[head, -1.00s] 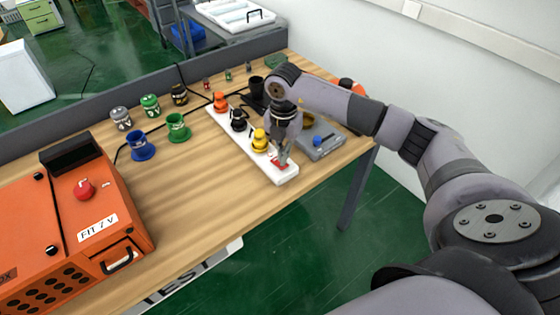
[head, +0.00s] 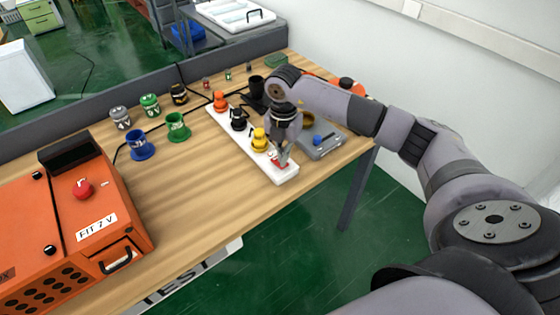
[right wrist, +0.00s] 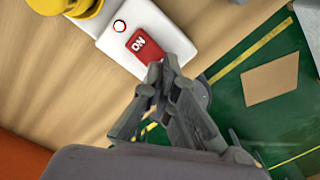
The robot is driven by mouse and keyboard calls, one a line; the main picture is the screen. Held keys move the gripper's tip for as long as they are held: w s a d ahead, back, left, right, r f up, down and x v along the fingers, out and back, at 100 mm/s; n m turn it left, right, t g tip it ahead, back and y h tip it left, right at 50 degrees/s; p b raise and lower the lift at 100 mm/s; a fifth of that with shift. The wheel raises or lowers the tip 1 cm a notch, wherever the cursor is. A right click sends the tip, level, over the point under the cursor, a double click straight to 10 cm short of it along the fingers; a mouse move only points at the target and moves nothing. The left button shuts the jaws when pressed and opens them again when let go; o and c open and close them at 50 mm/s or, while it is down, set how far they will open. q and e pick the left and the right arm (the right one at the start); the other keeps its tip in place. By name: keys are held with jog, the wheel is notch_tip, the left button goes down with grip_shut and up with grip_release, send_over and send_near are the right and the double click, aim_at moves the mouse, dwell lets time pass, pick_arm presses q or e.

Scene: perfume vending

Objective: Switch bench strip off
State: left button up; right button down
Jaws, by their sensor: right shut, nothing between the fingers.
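The bench strip (head: 282,177) is a long white bar lying on the wooden bench, with orange, black and yellow plugs along it. My right gripper (head: 281,163) is shut and empty, pointing down at this switch. In the right wrist view its fingertips (right wrist: 163,68) are at the lower edge of the rocker; I cannot tell whether they touch. The gripper partly hides the switch in the head view. My left gripper does not show.
An orange box (head: 75,225) with a red knob stands at the left. A grey device (head: 322,140) with a blue knob sits right of the strip. Blue (head: 141,146) and green (head: 178,127) plugs stand behind. Bare wood lies between box and strip.

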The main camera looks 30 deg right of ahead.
jog(key=shift+f+b, duration=0.6)
jog(key=shift+f, duration=0.3)
dwell(0.4)
jog(key=shift+r+p, duration=2.55)
jog(key=shift+r, duration=1.05)
jog(key=shift+f, duration=0.1)
